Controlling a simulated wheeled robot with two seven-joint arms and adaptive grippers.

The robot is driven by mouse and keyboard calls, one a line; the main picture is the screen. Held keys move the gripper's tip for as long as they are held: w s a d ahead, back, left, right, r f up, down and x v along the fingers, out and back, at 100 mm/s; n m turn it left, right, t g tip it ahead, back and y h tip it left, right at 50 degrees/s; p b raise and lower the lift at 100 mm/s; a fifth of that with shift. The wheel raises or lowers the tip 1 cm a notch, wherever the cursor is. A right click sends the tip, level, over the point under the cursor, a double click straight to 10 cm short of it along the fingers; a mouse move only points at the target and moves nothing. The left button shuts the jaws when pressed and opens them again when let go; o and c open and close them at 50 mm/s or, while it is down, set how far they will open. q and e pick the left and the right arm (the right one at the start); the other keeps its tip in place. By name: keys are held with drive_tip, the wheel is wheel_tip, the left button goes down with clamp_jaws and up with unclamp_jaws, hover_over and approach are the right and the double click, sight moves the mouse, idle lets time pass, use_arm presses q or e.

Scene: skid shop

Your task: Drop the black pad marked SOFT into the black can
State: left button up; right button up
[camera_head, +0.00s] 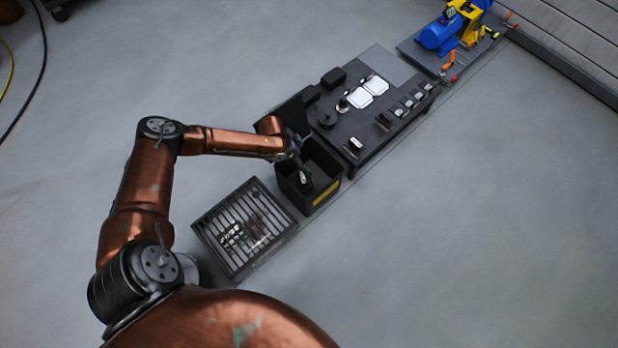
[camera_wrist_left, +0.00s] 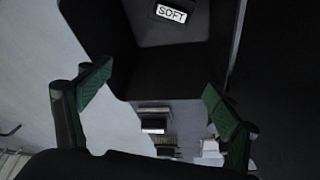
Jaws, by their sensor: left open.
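My right gripper is not in view.
A slatted grey tray (camera_head: 245,228) lies nearer than the can. A dark bench (camera_head: 372,143) with white cards and several small parts stands just beyond it. A blue and yellow machine (camera_head: 440,36) is at the far end.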

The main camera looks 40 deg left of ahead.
use_arm(q)
drive_tip(key=v, duration=1.2)
idle(0.4)
